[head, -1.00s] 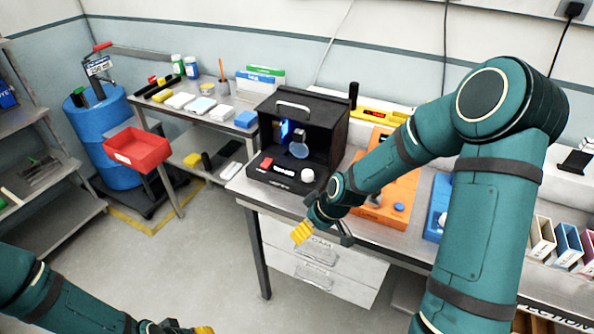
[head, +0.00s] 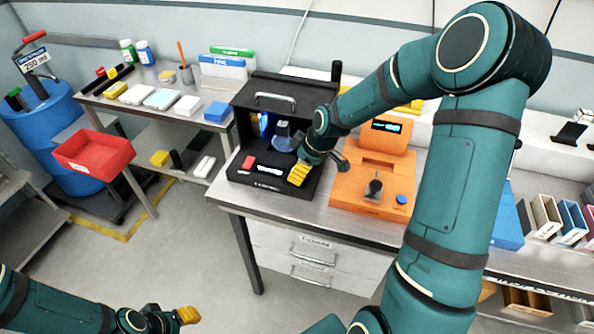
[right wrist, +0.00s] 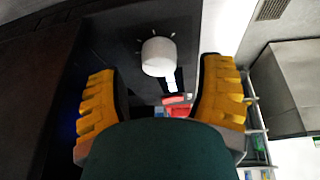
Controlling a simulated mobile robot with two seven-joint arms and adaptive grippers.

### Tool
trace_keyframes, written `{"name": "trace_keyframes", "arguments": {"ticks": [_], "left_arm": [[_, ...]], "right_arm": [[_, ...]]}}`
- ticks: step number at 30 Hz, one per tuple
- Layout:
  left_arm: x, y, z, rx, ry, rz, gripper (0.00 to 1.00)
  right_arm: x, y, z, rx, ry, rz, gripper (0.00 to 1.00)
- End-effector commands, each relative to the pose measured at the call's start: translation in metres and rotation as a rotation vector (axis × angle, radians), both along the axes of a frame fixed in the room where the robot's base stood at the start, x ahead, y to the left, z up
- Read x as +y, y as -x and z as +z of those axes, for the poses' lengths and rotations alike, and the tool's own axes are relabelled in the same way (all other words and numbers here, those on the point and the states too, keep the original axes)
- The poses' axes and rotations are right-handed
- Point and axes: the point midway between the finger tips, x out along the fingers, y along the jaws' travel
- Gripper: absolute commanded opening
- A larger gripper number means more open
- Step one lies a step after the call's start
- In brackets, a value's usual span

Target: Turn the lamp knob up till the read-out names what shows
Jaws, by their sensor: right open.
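The black lamp box (head: 290,105) stands open-fronted on the bench, with a round glass part (head: 283,141) inside. A lit read-out strip (head: 268,169) and a red button (head: 248,162) are on its front panel; I cannot read the strip. The white lamp knob (right wrist: 158,57) shows in the right wrist view, beyond and between the two yellow fingers; my gripper hides it in the head view. My right gripper (head: 303,172) is open over the panel's right part, apart from the knob. My left gripper (head: 187,316) is low at the left, above the floor; its opening is unclear.
An orange device (head: 370,170) with a lit screen stands close to the right of the box. A side table with a red bin (head: 94,158) is at the left. The bench edge is just in front of the box.

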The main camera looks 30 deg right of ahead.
Motion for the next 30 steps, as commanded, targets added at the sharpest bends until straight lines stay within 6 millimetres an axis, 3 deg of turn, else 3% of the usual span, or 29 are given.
{"name": "trace_keyframes", "arguments": {"ticks": [6, 16, 17, 22, 30], "left_arm": [[0.0, 0.001, -0.003, 0.002, 0.0, -0.002, 0.47], [0.0, 0.001, -0.003, 0.002, 0.0, -0.002, 0.47], [0.0, 0.001, -0.003, 0.002, 0.0, -0.002, 0.47], [0.0, 0.001, -0.003, 0.002, 0.0, -0.002, 0.47], [0.0, 0.001, -0.004, 0.002, 0.0, -0.002, 0.47]], "right_arm": [[0.004, -0.007, -0.021, 0.0, 0.0, 0.001, 0.68], [0.005, -0.009, -0.023, -0.001, 0.0, 0.0, 0.68], [0.005, -0.009, -0.023, -0.001, 0.0, 0.0, 0.63], [0.005, -0.009, -0.023, -0.001, 0.0, 0.0, 0.03], [0.005, -0.009, -0.024, -0.001, -0.001, -0.002, 0.0]]}}
